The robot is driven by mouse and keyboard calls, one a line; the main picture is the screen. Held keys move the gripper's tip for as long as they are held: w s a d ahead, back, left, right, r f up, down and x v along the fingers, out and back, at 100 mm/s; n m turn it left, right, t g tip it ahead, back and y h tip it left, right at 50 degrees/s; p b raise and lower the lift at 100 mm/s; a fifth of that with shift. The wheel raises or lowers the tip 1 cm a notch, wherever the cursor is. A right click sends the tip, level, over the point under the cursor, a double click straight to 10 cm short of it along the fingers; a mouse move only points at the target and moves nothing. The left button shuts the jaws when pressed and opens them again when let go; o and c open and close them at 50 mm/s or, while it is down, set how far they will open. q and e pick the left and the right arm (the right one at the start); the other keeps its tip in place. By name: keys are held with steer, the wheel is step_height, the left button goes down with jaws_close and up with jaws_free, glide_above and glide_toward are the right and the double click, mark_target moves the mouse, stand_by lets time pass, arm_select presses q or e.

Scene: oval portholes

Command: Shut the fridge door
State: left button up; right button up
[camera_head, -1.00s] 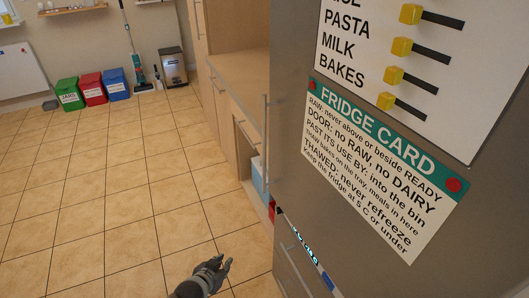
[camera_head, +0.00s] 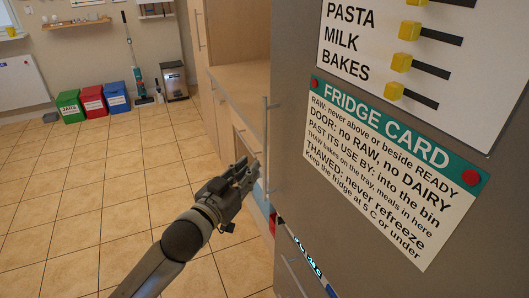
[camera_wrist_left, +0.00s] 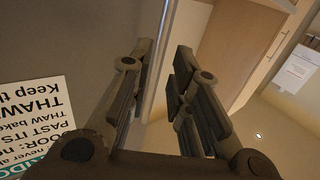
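The fridge door (camera_head: 292,130) is the large grey panel on the right of the head view, with a white and green fridge card (camera_head: 390,160) on it. A thin vertical handle (camera_head: 265,140) shows at its left edge. I cannot tell how far open the door is. My left gripper (camera_head: 250,172) is just left of the handle's lower part. In the left wrist view my left gripper (camera_wrist_left: 158,75) is open, its fingers spread to either side of a pale upright strip (camera_wrist_left: 160,50), which may be the handle or door edge. Contact is unclear. My right gripper is out of view.
Wooden cabinets (camera_head: 225,95) stand just behind the door's left edge. Green (camera_head: 68,105), red (camera_head: 92,99) and blue (camera_head: 117,97) bins stand by the far wall. The tiled floor (camera_head: 110,190) at left is clear.

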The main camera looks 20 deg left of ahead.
mark_target(264, 153)
arm_select(q)
steer(key=p+x, duration=0.1)
steer(key=x, duration=0.8)
steer(key=shift+w, duration=0.1)
jaws_close()
